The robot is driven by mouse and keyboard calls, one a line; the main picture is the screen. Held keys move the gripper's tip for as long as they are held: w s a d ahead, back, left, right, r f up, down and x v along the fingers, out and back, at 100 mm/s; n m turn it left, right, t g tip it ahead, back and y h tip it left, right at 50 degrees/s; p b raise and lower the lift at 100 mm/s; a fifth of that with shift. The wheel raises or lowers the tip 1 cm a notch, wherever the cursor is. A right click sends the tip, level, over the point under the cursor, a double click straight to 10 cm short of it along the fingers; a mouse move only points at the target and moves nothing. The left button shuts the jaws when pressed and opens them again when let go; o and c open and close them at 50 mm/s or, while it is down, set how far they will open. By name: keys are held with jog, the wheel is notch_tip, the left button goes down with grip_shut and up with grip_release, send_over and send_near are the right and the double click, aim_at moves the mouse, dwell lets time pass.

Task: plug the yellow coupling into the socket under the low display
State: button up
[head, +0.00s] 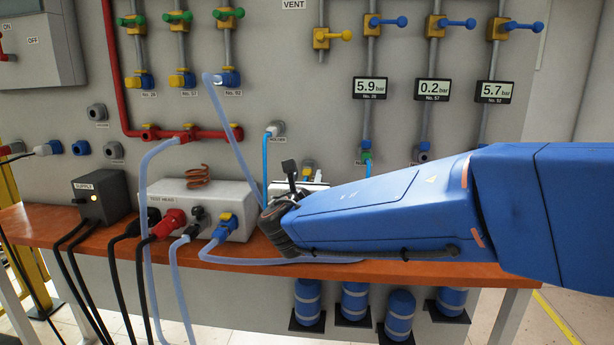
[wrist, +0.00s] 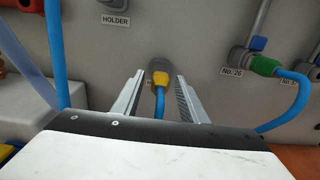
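The yellow coupling (wrist: 160,79) sits on a grey wall socket, with a blue hose hanging from it, in the wrist view. My gripper (wrist: 158,95) is open, its two fingers on either side of the coupling and hose, with gaps visible. In the head view my gripper (head: 291,188) is near the wall above the bench, and my arm hides much around it. The low display (head: 433,88) reads 0.2 bar, between displays reading 5.9 and 5.7. The socket under it (head: 423,148) is partly visible just above my arm.
A green coupling (wrist: 264,66) with a blue hose is on No. 26, right of my gripper. The HOLDER fitting (wrist: 113,4) is above left, with another blue hose (wrist: 56,60) nearby. The test head box (head: 170,196) and its hoses stand left on the bench (head: 45,222).

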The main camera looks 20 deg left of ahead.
aim_at(306, 179)
grip_shut()
jog(key=shift+s, duration=0.3)
jog(key=shift+v, duration=2.55)
jog(key=shift+s, duration=0.15)
jog(key=shift+d, duration=0.1)
